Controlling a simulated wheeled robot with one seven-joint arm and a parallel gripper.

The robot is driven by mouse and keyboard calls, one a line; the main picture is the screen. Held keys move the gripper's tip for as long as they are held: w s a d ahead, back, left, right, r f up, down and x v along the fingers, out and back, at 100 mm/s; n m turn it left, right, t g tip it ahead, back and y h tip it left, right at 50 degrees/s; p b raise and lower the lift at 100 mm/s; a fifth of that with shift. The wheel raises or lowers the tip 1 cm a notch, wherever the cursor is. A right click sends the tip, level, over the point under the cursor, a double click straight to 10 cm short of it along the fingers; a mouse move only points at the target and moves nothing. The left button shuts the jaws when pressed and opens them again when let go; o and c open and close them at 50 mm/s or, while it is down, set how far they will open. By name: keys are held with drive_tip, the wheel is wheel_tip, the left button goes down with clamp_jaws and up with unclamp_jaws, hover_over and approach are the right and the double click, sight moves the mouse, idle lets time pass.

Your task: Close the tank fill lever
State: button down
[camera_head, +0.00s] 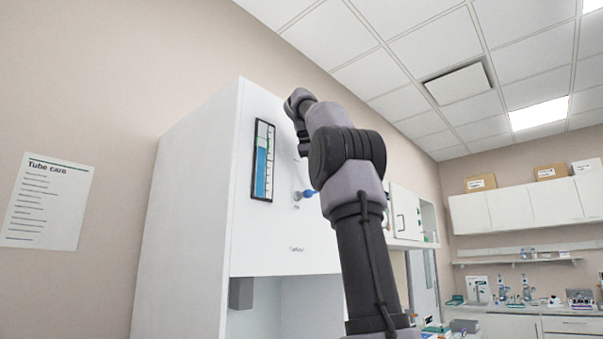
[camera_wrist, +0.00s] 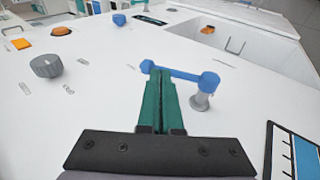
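The tank fill lever (camera_wrist: 182,73) is a blue bar with a rounded knob at each end, on a short grey stem standing out from the white panel. In the wrist view its bar runs from the stem at right to the free end at upper left. My gripper (camera_wrist: 161,76) has two green fingers lying side by side, with nothing visible between them. Their tips overlap the bar near its free end; I cannot tell whether they touch. In the head view the blue lever (camera_head: 308,194) shows partly beside my arm, and my fingers are not clear.
A level gauge (camera_head: 263,160) with blue fill is on the white cabinet (camera_head: 190,200); it also shows in the wrist view (camera_wrist: 296,150). A grey knob (camera_wrist: 46,66), an orange button (camera_wrist: 62,31) and another blue knob (camera_wrist: 119,19) stand out from the panel.

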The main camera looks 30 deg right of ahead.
drive_tip(key=shift+w+d+f, duration=0.25)
drive_tip(key=shift+d+f, duration=0.6)
drive_tip(key=shift+f, duration=0.25)
drive_tip(key=shift+d, duration=0.1)
